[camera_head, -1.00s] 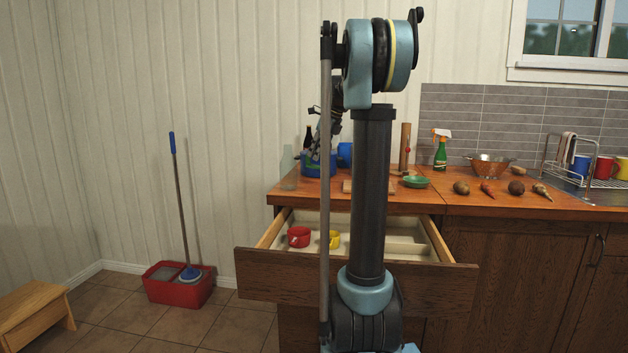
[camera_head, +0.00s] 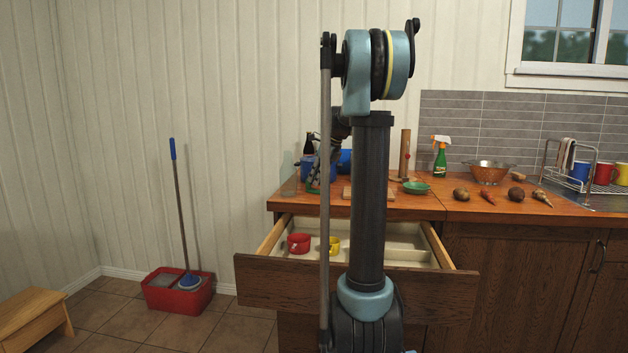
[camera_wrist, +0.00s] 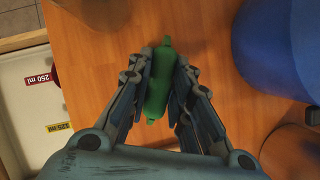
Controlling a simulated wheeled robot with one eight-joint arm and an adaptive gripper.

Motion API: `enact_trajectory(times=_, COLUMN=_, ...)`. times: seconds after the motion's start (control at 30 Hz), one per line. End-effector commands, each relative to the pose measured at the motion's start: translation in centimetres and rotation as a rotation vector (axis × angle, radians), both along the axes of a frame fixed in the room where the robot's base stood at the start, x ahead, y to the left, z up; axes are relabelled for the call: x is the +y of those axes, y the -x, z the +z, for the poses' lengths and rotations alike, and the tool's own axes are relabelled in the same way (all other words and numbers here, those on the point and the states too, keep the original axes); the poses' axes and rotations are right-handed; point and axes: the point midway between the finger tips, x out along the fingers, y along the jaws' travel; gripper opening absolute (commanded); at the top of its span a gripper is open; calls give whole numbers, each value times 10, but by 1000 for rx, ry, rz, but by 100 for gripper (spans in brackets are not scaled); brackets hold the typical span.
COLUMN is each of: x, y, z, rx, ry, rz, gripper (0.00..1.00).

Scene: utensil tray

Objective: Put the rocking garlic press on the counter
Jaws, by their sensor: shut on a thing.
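My gripper (camera_wrist: 160,85) is shut on the green rocking garlic press (camera_wrist: 158,80) in the wrist view. In the head view a bit of green press (camera_head: 313,187) shows low over the left part of the counter (camera_head: 405,205), with my gripper mostly hidden behind my arm.
A large blue object (camera_wrist: 290,40) stands close on the right in the wrist view. The open drawer (camera_head: 355,295) below the counter holds a red cup (camera_head: 298,243) and a yellow cup (camera_head: 334,244). A green bowl (camera_head: 416,187) and a spray bottle (camera_head: 440,158) stand further right.

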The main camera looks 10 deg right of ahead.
Motion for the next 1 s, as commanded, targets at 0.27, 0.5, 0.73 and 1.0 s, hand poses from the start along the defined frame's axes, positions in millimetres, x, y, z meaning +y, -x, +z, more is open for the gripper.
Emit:
enact_trajectory(times=0.27, x=1, y=0, z=0, rx=0, ry=0, rz=1, gripper=40)
enact_trajectory(times=0.5, x=1, y=0, z=2, rx=0, ry=0, rz=1, gripper=40)
enact_trajectory(times=0.73, x=-9, y=9, z=30, rx=0, ry=0, rz=0, gripper=40)
enact_trajectory(times=1.0, x=-26, y=23, z=77, rx=1, ry=-1, rz=0, gripper=40)
